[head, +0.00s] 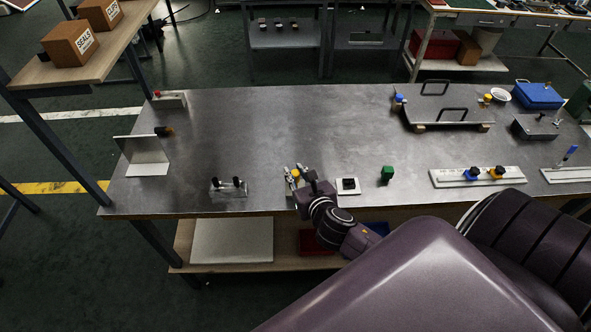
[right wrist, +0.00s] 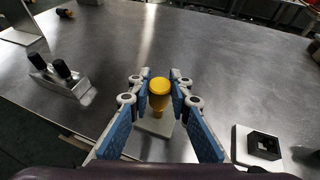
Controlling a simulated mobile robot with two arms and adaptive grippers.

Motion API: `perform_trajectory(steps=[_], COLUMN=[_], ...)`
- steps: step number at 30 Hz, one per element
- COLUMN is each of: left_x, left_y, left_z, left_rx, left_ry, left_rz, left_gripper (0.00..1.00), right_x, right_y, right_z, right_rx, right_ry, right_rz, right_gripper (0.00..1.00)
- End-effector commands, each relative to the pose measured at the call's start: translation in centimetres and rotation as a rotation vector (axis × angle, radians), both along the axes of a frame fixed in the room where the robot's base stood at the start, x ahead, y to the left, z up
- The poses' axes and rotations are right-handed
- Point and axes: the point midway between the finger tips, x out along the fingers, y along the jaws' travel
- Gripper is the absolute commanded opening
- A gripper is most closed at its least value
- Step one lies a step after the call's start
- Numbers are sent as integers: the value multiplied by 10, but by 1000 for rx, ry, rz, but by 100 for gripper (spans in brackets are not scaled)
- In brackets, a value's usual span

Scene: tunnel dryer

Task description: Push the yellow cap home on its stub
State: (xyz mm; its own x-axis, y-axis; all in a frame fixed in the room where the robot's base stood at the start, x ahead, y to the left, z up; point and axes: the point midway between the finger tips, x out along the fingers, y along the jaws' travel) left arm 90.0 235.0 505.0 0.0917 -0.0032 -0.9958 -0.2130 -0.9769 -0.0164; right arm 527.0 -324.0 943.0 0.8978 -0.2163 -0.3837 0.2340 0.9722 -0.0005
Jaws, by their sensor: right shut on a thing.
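The yellow cap (right wrist: 160,88) is between the blue-padded fingers of my right gripper (right wrist: 160,78), which is shut on it. In the right wrist view the cap stands roughly upright over a pale base plate (right wrist: 155,128). The stub is hidden by the cap and fingers, so I cannot tell how far down the cap sits. In the head view the cap (head: 295,174) is a small yellow spot between the fingers of my right gripper (head: 292,175), near the table's front edge. My left gripper is not in view.
A fixture with two black knobs (head: 229,187) stands left on the metal table (head: 290,125). The table's middle is clear.

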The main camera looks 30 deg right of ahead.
Motion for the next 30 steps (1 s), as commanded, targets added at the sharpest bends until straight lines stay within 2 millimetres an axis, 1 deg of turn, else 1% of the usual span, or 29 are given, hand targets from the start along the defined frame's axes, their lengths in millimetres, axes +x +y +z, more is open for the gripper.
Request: perform_trajectory(steps=[8,30], left_x=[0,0], left_y=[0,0], left_z=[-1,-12], left_rx=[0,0], left_ry=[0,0], left_rz=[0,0], left_gripper=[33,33], right_x=[0,0], right_y=[0,0], right_z=[-1,-20], right_rx=[0,-1], right_ry=[0,0], right_rz=[0,0], right_gripper=[2,2])
